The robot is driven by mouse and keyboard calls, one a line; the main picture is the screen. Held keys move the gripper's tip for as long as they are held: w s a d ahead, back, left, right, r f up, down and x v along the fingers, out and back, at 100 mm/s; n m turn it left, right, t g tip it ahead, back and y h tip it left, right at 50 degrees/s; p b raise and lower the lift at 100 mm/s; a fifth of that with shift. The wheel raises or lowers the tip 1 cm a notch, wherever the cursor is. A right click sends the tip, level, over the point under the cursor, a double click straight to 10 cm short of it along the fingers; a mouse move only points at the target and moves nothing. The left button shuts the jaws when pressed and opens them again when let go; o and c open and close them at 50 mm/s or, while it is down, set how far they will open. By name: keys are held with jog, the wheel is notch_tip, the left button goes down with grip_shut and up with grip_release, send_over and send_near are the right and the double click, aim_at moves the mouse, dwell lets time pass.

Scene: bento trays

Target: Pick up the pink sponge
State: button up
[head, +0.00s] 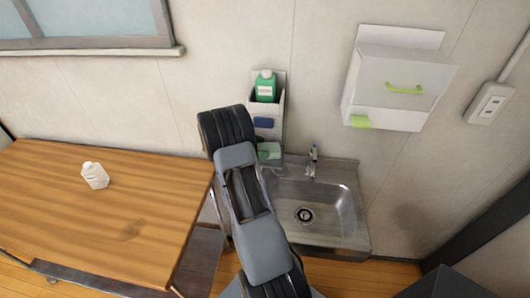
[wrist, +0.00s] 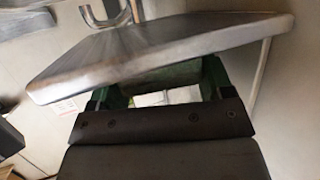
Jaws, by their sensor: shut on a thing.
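I see no pink sponge in either view. In the wrist view my gripper (wrist: 158,82) has its dark green fingers on either side of a pale, greenish-white thing (wrist: 165,96). It is shut on this thing, which is partly hidden behind the gripper's dark front plate, so I cannot tell what it is. The metal sink (wrist: 150,48) slants close above and in front of the fingers. In the head view my arm covers the left side of the sink (head: 336,238), and the gripper's fingers cannot be made out. A green block-like thing (head: 269,151) shows by the sink's back left corner.
A wall holder (head: 277,107) carries a green bottle (head: 265,87). A wooden table (head: 140,230) at the left bears a white bottle (head: 95,175) and is otherwise mostly clear.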

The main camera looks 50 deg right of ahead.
aim_at(261, 148)
jog(key=shift+r+b, duration=0.35)
jog(key=shift+r, duration=0.15)
notch_tip(261, 148, up, 2)
jog(key=shift+r+b, duration=0.1)
jog(key=shift+b, duration=0.5)
jog(key=s+a+b, duration=0.1)
jog(key=s+a, duration=0.2)
jog(key=a, duration=0.2)
jog(key=s+a+b, duration=0.2)
jog(key=s+a, duration=0.1)
jog(key=a, duration=0.2)
jog(key=s+a+b, duration=0.1)
jog(key=s+a, duration=0.2)
jog(key=a, duration=0.2)
jog(key=shift+s+a+r+b, duration=0.15)
jog(key=shift+s+b, duration=0.1)
jog(key=shift+b, duration=0.1)
jog(key=shift+c, duration=0.2)
